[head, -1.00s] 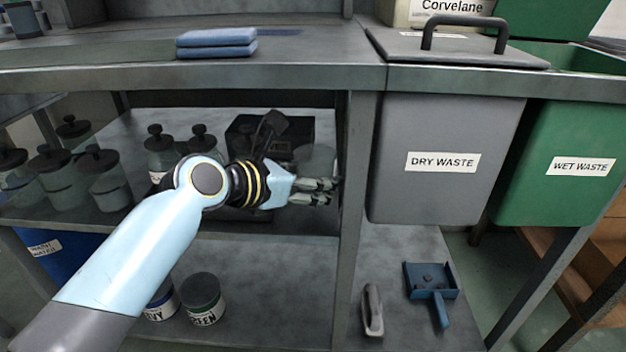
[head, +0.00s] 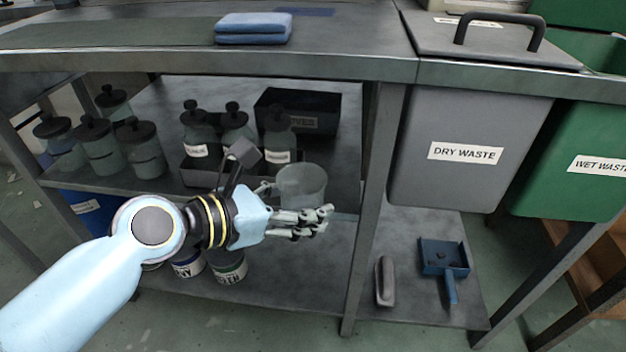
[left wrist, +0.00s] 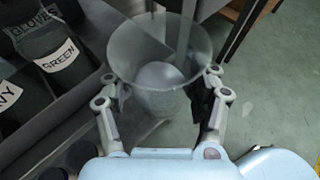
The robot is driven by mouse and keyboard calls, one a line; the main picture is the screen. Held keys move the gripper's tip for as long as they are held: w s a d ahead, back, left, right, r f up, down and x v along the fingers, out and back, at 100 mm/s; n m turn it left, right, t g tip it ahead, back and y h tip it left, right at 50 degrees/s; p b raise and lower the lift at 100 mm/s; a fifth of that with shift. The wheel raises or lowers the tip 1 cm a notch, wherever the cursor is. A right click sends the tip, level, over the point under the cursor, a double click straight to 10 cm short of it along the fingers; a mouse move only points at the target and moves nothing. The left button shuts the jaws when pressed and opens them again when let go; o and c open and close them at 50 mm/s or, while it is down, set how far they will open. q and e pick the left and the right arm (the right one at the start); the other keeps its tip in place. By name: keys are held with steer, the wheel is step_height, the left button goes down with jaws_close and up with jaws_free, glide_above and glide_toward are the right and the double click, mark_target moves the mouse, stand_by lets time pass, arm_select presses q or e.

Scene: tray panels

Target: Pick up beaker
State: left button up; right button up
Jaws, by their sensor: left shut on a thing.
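The beaker (head: 303,184) is a clear glass cup with a side handle. In the head view it looks upright, near the front edge of the middle shelf, its lower part behind my fingers. My left gripper (head: 318,218) is shut on the beaker. In the left wrist view the beaker (left wrist: 160,52) sits between the two fingers of my left gripper (left wrist: 162,92), with its open rim facing the camera. My right gripper is in no view.
Several dark-lidded jars (head: 100,150) and a black box (head: 295,112) stand on the middle shelf (head: 345,170). A shelf post (head: 372,200) is right of my gripper. The grey dry waste bin (head: 465,185) hangs further right. A dustpan (head: 443,258) lies on the lower shelf.

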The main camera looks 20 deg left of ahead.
arm_select(q)
steer(key=shift+s+a+p, duration=0.15)
steer(key=shift+s, duration=1.1)
steer(key=shift+s+a+p, duration=0.1)
steer(key=shift+s+p, duration=0.05)
steer(key=shift+s, duration=1.05)
